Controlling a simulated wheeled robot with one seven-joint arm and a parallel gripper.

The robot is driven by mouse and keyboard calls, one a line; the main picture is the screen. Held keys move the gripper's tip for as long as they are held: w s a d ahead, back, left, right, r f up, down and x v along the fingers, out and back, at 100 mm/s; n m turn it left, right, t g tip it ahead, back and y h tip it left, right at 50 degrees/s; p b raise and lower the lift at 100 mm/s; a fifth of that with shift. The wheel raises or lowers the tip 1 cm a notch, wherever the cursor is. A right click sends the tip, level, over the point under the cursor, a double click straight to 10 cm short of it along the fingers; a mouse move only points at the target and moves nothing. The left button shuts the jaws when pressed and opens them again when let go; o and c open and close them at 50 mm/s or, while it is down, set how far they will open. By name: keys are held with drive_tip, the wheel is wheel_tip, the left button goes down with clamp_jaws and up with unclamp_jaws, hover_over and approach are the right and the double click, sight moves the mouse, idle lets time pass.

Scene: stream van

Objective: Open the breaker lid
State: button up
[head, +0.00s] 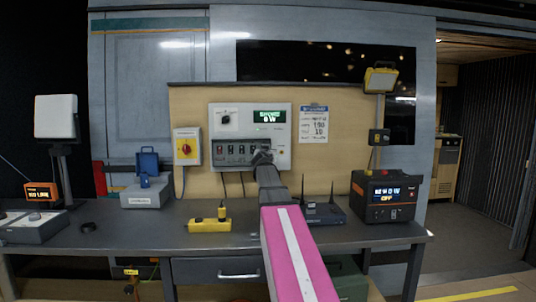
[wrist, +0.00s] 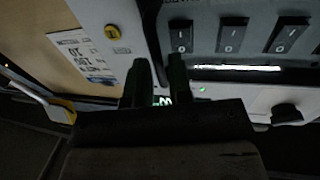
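The grey breaker panel (head: 283,157) is on the tan backboard, with a row of black switches (head: 232,149) across its lower half. The switches also show large in the wrist view (wrist: 232,35). A dark strip with a bright glare (wrist: 235,68) runs along the row; I cannot tell whether it is the lid's edge. My gripper (head: 262,154) is at the right end of the row and hides that part. In the wrist view its dark fingers (wrist: 158,78) stand apart, with a green readout visible between them. I cannot tell whether they touch the lid.
A red rotary switch box (head: 187,147) is left of the panel and a paper notice (head: 313,125) right of it. On the workbench (head: 150,226) stand a yellow power strip (head: 209,225), a router (head: 322,213), a black power unit (head: 386,197) and a blue-topped case (head: 147,193).

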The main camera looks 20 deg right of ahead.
drive_tip(key=shift+x, duration=0.85)
clamp_jaws()
drive_tip(key=shift+s, duration=0.1)
